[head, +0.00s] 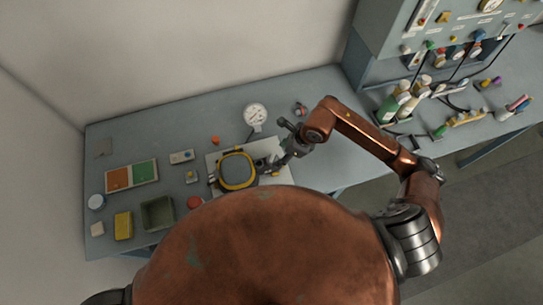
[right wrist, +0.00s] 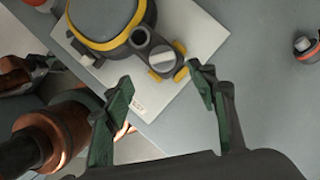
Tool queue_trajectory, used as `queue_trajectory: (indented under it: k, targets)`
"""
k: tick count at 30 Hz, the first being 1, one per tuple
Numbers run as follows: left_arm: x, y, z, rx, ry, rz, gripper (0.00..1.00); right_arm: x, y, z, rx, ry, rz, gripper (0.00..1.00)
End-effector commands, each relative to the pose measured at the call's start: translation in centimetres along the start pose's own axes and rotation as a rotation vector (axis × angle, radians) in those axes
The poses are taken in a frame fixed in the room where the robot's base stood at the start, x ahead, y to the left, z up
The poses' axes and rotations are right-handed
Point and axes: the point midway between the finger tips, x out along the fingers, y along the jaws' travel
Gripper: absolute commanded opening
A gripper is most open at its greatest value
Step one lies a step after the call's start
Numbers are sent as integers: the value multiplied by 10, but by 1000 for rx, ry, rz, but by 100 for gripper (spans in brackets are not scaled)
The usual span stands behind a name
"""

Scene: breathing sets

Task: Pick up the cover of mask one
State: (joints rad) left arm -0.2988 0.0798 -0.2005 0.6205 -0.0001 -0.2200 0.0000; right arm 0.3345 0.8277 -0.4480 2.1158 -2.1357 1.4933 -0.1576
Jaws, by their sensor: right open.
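A mask with a yellow rim and dark visor (head: 237,171) lies on a white board (head: 280,178) on the bench. In the right wrist view, the mask (right wrist: 105,40) is cut off by the top edge, and a grey round fitting (right wrist: 162,55) with yellow tabs sits on its near end. I cannot tell for certain which part is the cover. My right gripper (head: 283,150) is beside the mask's right end. In the right wrist view its green-padded fingers (right wrist: 164,82) are spread and empty, with the fitting beyond the gap between them. My left gripper is not in view.
A round white gauge (head: 255,115) stands behind the mask. An orange and green tray (head: 132,176), a green bin (head: 158,213) and a yellow block (head: 123,225) are at the left. Bottles (head: 400,98) and a wall panel are at the right. The bench behind the gripper is mostly clear.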

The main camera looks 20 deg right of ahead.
Motion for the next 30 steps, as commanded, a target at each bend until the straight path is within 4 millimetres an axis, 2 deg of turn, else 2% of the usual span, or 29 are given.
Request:
queue_trajectory:
  k: [10, 15, 23, 30]
  targets:
    - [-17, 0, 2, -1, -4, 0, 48, 41, -5, 9, 4, -3, 7, 52]
    - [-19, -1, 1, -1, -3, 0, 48, 61, -6, 8, 2, -3, 5, 52]
    - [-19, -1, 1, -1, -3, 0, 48, 64, -6, 8, 0, -4, 4, 52]
    - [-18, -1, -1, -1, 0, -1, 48, 64, -6, 8, 1, -4, 4, 37]
